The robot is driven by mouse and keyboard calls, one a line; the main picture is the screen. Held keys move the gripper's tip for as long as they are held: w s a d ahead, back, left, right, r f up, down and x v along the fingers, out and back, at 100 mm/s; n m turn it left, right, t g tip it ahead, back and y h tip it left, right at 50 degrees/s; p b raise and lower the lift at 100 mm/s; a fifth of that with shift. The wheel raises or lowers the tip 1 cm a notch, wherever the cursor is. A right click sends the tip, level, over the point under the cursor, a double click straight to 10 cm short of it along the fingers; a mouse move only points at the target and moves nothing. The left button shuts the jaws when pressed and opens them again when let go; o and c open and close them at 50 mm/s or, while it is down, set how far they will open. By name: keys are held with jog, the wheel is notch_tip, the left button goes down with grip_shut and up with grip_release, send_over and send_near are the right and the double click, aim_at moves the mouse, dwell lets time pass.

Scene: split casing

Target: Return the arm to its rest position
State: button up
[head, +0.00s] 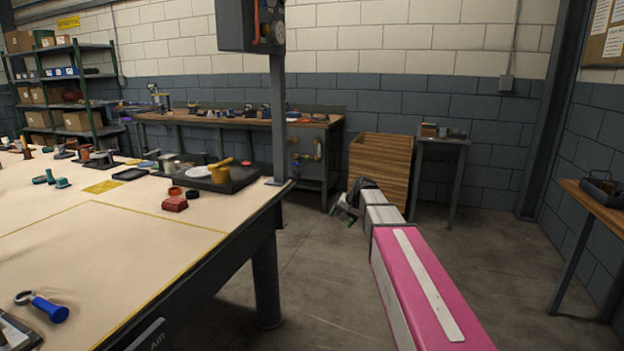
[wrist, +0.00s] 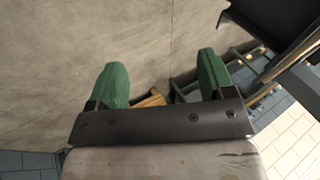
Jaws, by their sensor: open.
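My arm (head: 415,275), pink and white, stretches from the bottom right of the head view towards the back, clear of the table. My gripper (head: 340,212) is at its far end, small and dark, over the floor to the right of the table. In the wrist view my gripper (wrist: 162,80) shows two green fingers set wide apart. It is open with nothing between the fingers. The concrete floor (wrist: 60,50) fills much of the wrist view.
The large worktable (head: 130,255) stands on the left with tools, red parts (head: 174,203) and a dark tray (head: 235,181). A wooden crate (head: 379,170) and a small stand (head: 440,145) are at the back wall. A bench (head: 595,205) is at right. Floor between is free.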

jog(key=s+d+f+n+g+h, duration=0.1)
jog(key=s+d+f, duration=0.1)
jog(key=s+f, duration=0.4)
jog(key=s+d+f+n+g+h, duration=0.1)
jog(key=s+f, duration=0.5)
jog(key=s, duration=0.6)
jog(key=s+d+f+g+h, duration=0.1)
jog(key=s+d+f, duration=0.3)
jog(key=s, duration=0.6)
notch_tip(320, 180, down, 2)
jog(key=shift+d+f+n+g+h, duration=0.2)
jog(key=shift+n+g+h, duration=0.15)
jog(key=shift+h, duration=0.55)
